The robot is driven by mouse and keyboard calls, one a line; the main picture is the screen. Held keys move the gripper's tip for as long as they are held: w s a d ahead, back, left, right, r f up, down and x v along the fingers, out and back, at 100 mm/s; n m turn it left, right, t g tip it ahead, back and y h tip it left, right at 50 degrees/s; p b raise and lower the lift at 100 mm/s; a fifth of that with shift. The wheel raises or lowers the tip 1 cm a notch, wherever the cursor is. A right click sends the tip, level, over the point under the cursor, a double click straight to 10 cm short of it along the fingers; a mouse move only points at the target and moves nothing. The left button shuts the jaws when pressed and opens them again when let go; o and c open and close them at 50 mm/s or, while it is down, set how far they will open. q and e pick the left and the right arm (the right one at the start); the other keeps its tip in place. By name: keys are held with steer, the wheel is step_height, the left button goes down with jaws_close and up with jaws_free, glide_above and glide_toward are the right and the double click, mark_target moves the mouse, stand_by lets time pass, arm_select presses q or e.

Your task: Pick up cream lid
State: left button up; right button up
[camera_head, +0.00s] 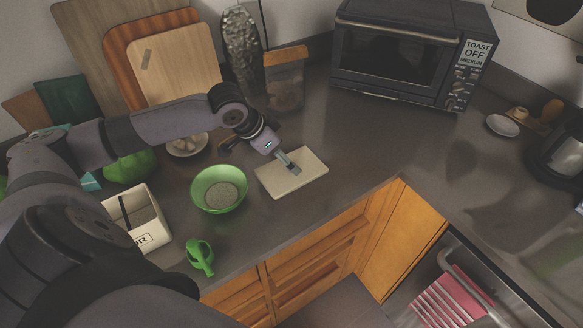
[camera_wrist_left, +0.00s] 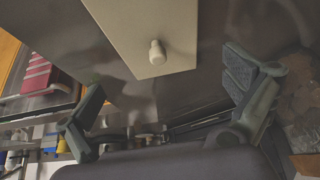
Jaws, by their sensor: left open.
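The cream lid (camera_head: 308,168) lies flat on the dark counter, right of the green bowl. It is a rectangular cream slab. In the left wrist view the lid (camera_wrist_left: 125,22) shows a small pale knob (camera_wrist_left: 157,54) near one end. My left gripper (camera_head: 289,162) is over the lid in the head view and partly hides its middle. In the left wrist view the left gripper's two fingers (camera_wrist_left: 165,98) are spread wide with nothing between them, and the knob lies above the gap. Whether the fingers touch the lid cannot be told. My right gripper is not in view.
A green bowl (camera_head: 203,184) with grey contents stands left of the lid. An open cream box (camera_head: 152,239) and a green scoop (camera_head: 200,256) are nearer. A jar (camera_head: 285,78) and a toaster oven (camera_head: 400,50) stand behind. The counter right of the lid is clear.

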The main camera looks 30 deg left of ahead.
arm_select(q)
steer(key=shift+w+d+f, duration=0.15)
steer(key=shift+w+f, duration=0.1)
steer(key=shift+f, duration=0.3)
steer(key=p+x, duration=0.1)
steer(key=x, duration=0.2)
steer(key=shift+w+d+f, duration=0.1)
steer(key=shift+w+f, duration=0.05)
steer(key=shift+f, duration=0.1)
steer(key=shift+w+f, duration=0.2)
steer(key=shift+f, duration=0.15)
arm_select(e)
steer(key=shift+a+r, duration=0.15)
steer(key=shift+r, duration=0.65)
arm_select(q)
steer(key=shift+c, duration=0.2)
